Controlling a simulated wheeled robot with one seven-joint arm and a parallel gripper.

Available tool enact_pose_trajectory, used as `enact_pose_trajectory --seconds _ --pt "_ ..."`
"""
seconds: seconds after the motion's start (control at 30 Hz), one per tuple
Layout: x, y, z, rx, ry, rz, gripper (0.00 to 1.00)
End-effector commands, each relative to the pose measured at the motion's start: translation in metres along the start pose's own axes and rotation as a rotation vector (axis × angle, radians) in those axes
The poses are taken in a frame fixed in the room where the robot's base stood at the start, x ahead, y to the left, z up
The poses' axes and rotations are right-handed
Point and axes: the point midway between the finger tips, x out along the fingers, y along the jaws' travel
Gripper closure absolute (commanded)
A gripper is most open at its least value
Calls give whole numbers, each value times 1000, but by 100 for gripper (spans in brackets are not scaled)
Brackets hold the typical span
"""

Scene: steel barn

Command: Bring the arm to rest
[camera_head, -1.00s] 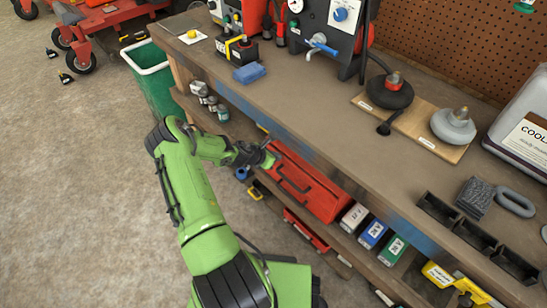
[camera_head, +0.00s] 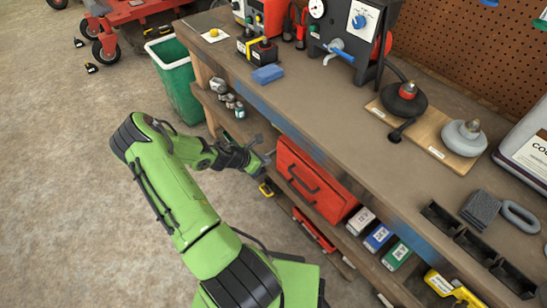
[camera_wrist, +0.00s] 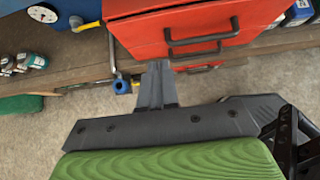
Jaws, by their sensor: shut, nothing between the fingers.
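My green arm reaches up from the bottom of the head view and bends toward the shelf under the workbench (camera_head: 330,122). My gripper (camera_head: 266,161) is at its end, just left of the red drawer box (camera_head: 322,172) on that shelf. In the wrist view my gripper (camera_wrist: 157,68) points toward the same red box (camera_wrist: 190,25), whose handles face it. The fingers are together with nothing between them. In the head view there is a small gap between the gripper and the box.
A green bin (camera_head: 178,85) stands at the bench's left end. Small bottles (camera_head: 230,102) sit on the shelf left of my gripper. Labelled boxes (camera_head: 379,237) stand right of the red box. A blue sponge (camera_head: 267,74) lies on the bench top. The floor at left is open.

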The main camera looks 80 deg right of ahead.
Motion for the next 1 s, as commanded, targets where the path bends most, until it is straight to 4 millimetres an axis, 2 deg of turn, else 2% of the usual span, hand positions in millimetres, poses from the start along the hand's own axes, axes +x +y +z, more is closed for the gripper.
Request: enact_pose_trajectory --seconds 0.47,0.57,0.67,0.77,0.8,0.87,0.9,0.97,1.0 --pt "-4 0 -2 0 2 -1 100" --pt "-16 6 -2 37 22 11 100" --pt "-67 25 -9 186 113 45 100" --pt "-149 43 -20 390 273 75 100" --pt "-183 45 -25 463 342 79 100" --pt "-234 45 -32 556 446 79 100" --pt "-269 42 -35 611 517 75 100" --pt "-319 32 -38 679 619 65 100" --pt "-351 22 -39 717 687 54 100"
